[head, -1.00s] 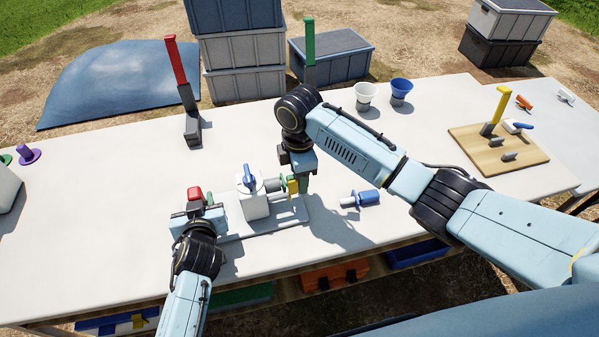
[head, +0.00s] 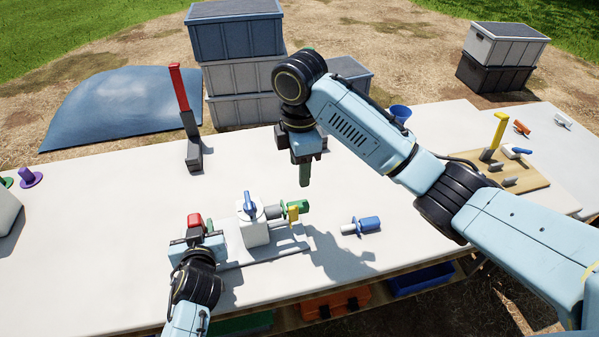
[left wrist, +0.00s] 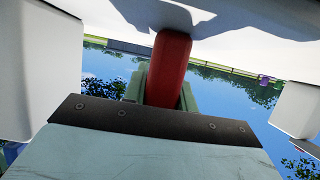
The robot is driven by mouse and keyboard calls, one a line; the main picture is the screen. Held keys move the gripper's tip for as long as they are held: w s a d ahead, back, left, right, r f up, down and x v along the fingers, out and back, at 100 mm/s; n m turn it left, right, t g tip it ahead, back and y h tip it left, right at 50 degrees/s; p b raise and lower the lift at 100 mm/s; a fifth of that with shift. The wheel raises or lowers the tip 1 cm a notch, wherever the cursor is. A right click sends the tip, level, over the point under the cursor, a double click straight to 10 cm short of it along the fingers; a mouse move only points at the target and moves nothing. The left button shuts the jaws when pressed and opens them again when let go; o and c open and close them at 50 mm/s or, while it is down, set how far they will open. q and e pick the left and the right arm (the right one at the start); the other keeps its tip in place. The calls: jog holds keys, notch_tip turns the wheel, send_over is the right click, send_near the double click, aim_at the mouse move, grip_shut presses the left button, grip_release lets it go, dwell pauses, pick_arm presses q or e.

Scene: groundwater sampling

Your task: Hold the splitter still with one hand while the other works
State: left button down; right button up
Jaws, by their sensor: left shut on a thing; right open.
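The splitter is a white block (head: 255,231) with a blue lever (head: 250,204) on top, standing on a pale base plate. On its right side is a green fitting (head: 298,206) with a yellow tab (head: 293,216). My left gripper (head: 197,229) is shut on a red grip (head: 194,220) at the splitter's left; in the left wrist view the red grip (left wrist: 168,70) sits between the fingers. My right gripper (head: 304,170) is open above and behind the green fitting, pointing down and apart from it. Its far finger is largely hidden.
A blue fitting (head: 369,224) lies to the right. A red-handled stand (head: 189,120) stands behind. A wooden board (head: 522,172) with a yellow-handled post is at the right. A blue cup (head: 400,113) stands beyond my right arm.

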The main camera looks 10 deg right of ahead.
dwell(0.3)
pick_arm(q)
jog(key=c, duration=1)
grip_release()
jog(key=shift+c, duration=0.2)
